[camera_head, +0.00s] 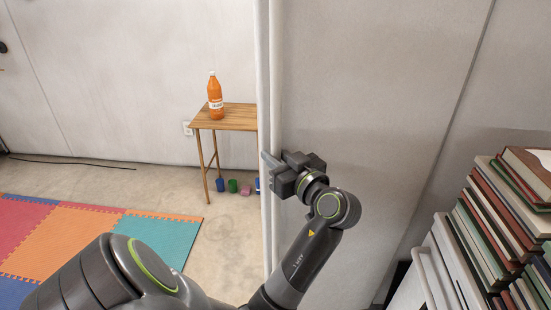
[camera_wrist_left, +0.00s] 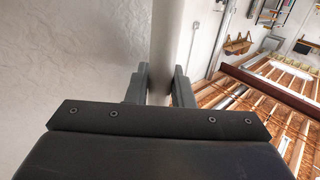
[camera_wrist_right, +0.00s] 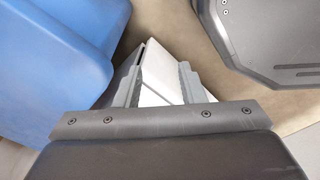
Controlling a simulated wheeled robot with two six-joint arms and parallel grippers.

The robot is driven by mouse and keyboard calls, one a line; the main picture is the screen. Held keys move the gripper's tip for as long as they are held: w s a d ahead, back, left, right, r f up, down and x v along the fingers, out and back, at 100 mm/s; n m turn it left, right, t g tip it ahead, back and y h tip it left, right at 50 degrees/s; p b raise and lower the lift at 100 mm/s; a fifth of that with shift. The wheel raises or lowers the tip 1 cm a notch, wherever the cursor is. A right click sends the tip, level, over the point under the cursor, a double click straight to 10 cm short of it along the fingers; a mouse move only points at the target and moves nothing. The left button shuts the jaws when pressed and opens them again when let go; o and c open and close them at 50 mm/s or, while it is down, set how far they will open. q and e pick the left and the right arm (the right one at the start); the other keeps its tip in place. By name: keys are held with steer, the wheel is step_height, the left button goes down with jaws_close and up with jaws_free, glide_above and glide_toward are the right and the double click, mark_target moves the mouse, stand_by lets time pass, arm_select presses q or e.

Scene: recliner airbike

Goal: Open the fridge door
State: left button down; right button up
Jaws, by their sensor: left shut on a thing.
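The fridge door shows as a tall pale grey panel (camera_head: 370,100) with a light vertical edge (camera_head: 275,70) in the head view. My left gripper (camera_head: 268,168) is at this edge, about halfway up the picture. In the left wrist view its fingers (camera_wrist_left: 162,88) stand on either side of the pale upright edge (camera_wrist_left: 166,40) and are shut on it. Where the fingers touch it is partly hidden. My right gripper (camera_wrist_right: 160,78) shows only in its own wrist view, with its fingers apart. A white boxy thing (camera_wrist_right: 162,65) lies beyond and between them; I cannot tell contact.
A small wooden table (camera_head: 238,115) with an orange bottle (camera_head: 215,97) stands left of the edge, small coloured cups (camera_head: 233,186) beneath it. A foam mat (camera_head: 85,235) covers the floor at left. Stacked books (camera_head: 500,215) stand at right. Bare floor (camera_head: 215,235) lies between mat and panel.

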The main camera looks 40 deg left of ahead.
mark_target(279, 119)
stand_by(0.4)
arm_select(q)
steer(key=c, duration=1.6)
jaws_free()
step_height(279, 119, up, 10)
steer(key=shift+f, duration=0.1)
